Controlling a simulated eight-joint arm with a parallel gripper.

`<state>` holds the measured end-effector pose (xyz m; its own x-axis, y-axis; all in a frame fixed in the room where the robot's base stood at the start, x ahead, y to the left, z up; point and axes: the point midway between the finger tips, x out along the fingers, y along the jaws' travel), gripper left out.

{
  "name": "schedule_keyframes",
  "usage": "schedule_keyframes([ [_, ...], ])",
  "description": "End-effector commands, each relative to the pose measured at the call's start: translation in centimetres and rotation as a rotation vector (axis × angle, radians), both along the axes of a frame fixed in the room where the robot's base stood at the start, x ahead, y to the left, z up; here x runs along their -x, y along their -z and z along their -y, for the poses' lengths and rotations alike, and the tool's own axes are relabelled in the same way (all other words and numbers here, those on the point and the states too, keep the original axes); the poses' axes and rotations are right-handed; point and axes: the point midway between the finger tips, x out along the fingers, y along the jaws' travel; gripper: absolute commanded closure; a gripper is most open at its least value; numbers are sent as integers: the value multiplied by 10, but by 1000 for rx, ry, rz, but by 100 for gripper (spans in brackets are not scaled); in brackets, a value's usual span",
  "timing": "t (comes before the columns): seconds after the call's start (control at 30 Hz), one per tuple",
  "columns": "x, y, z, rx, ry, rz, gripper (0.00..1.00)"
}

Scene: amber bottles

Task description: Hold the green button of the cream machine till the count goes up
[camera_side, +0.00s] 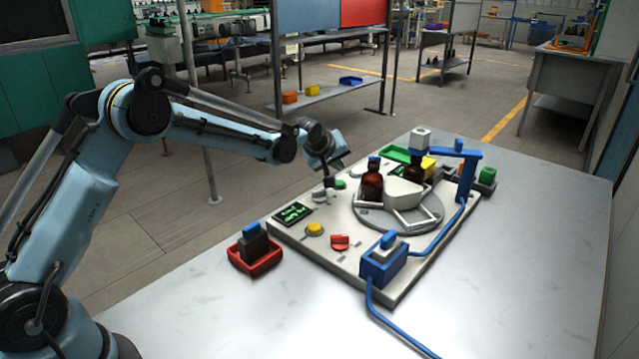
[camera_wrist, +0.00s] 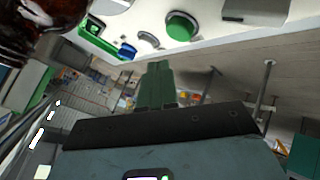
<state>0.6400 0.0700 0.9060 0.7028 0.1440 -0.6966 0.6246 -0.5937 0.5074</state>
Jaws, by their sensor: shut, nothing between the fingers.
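The cream machine (camera_side: 360,245) is a flat cream panel on the table with a grey round turntable (camera_side: 400,222). Its green button (camera_side: 341,184) sits near the far left edge; it also shows in the wrist view (camera_wrist: 181,25) as a round green cap. My gripper (camera_side: 329,184) is shut and empty, pointing down just left of the button in the side view. In the wrist view its fingertips (camera_wrist: 158,66) appear apart from the button; contact cannot be told. A display (camera_side: 292,213) with green marks is on the panel; its count is too small to read.
Amber bottles (camera_side: 372,184) (camera_side: 414,172) stand on the turntable, close right of my gripper. A red tray (camera_side: 255,258) stands left. The table's right is clear.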

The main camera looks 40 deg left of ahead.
Motion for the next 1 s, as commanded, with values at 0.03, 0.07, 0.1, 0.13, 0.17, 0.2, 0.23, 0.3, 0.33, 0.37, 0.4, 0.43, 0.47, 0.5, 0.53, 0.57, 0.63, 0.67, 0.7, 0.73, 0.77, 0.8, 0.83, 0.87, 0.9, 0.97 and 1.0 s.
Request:
schedule_keyframes([
  [0.03,0,-5,0,0,0,0,100],
  [0.07,0,-8,0,0,0,0,100],
  [0.1,0,-11,0,0,0,0,100],
  [0.13,0,-14,0,0,0,0,100],
  [0.17,0,-17,0,0,0,0,100],
  [0.2,0,-20,0,0,0,0,100],
  [0.23,0,-23,0,0,0,0,100],
  [0.3,0,-28,0,0,0,0,100],
  [0.33,0,-29,0,0,0,0,100],
  [0.37,0,-30,0,0,0,0,100],
  [0.4,0,-32,0,0,0,0,100],
  [0.43,0,-32,0,0,0,0,100],
  [0.47,0,-33,0,0,0,0,100],
  [0.5,0,-33,0,0,0,0,100],
  [0.53,0,-33,0,0,0,0,100],
  [0.57,0,-33,0,0,0,0,100],
  [0.63,0,-33,0,0,0,0,100],
  [0.67,0,-33,0,0,0,0,100],
  [0.7,0,-33,0,0,0,0,100],
  [0.73,0,-33,0,-1,1,0,100],
  [0.77,1,-34,0,-1,3,-1,100],
  [0.8,3,-36,1,-5,7,-2,100],
  [0.83,5,-38,2,-9,13,-5,100],
  [0.87,8,-41,3,-15,21,-8,100],
  [0.9,14,-46,4,-23,33,-13,100],
  [0.97,25,-56,8,-42,59,-25,100],
  [1.0,34,-63,10,-58,80,-33,100],
])
